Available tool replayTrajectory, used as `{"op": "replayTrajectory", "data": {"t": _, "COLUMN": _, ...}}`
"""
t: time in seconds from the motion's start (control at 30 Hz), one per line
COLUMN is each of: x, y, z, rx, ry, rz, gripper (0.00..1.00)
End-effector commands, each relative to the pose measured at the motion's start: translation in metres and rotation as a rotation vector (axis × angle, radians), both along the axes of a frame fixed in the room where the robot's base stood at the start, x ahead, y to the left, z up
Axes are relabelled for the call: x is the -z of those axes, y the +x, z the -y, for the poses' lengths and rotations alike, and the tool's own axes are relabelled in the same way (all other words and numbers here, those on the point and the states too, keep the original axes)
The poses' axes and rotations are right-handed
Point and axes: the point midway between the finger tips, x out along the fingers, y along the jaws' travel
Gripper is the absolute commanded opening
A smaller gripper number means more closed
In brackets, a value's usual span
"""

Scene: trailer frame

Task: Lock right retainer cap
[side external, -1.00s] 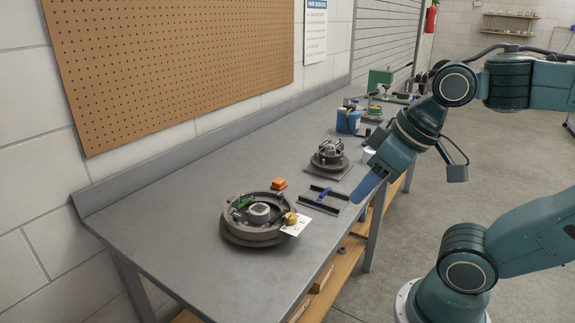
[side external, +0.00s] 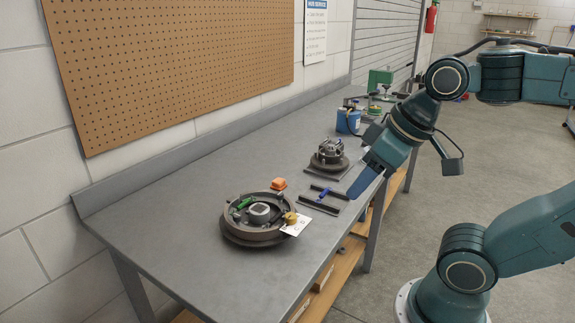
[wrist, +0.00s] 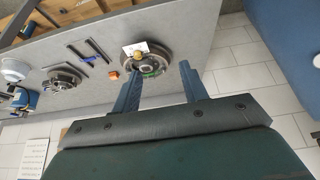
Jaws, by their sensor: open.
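A round brake drum assembly (side external: 228,228) sits on the grey bench, with a green part (side external: 240,204), a pale hub in the middle and a brass-coloured cap (side external: 290,218) at its right edge beside a white tag. In the wrist view the drum (wrist: 167,58) lies beyond my fingers, with the brass-coloured piece (wrist: 140,57) at its tag. My gripper (wrist: 158,84) is open and empty, its two blue fingers spread. In the side view my gripper (side external: 354,194) is above the bench's front edge, right of the drum and well apart from it. I cannot make out a retainer cap for certain.
An orange block (side external: 278,183) lies behind the drum. Black bars with a blue-handled tool (side external: 324,194) lie to its right. A second hub assembly (side external: 329,155) and a blue container (side external: 347,121) stand farther along. The bench's near left end is clear.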

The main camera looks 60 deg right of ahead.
Motion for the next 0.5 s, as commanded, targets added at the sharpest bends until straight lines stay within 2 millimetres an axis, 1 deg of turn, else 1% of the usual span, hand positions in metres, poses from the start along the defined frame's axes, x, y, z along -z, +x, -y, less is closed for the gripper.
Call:
{"op": "replayTrajectory", "data": {"t": 0.17, "x": -0.01, "y": 0.02, "z": 0.005, "rx": -0.041, "ry": -0.033, "rz": -0.037, "gripper": 0.43}}
{"op": "replayTrajectory", "data": {"t": 0.3, "x": -0.019, "y": 0.044, "z": 0.012, "rx": -0.094, "ry": -0.066, "rz": -0.076, "gripper": 0.43}}
{"op": "replayTrajectory", "data": {"t": 0.5, "x": -0.027, "y": 0.083, "z": 0.026, "rx": -0.178, "ry": -0.11, "rz": -0.138, "gripper": 0.43}}
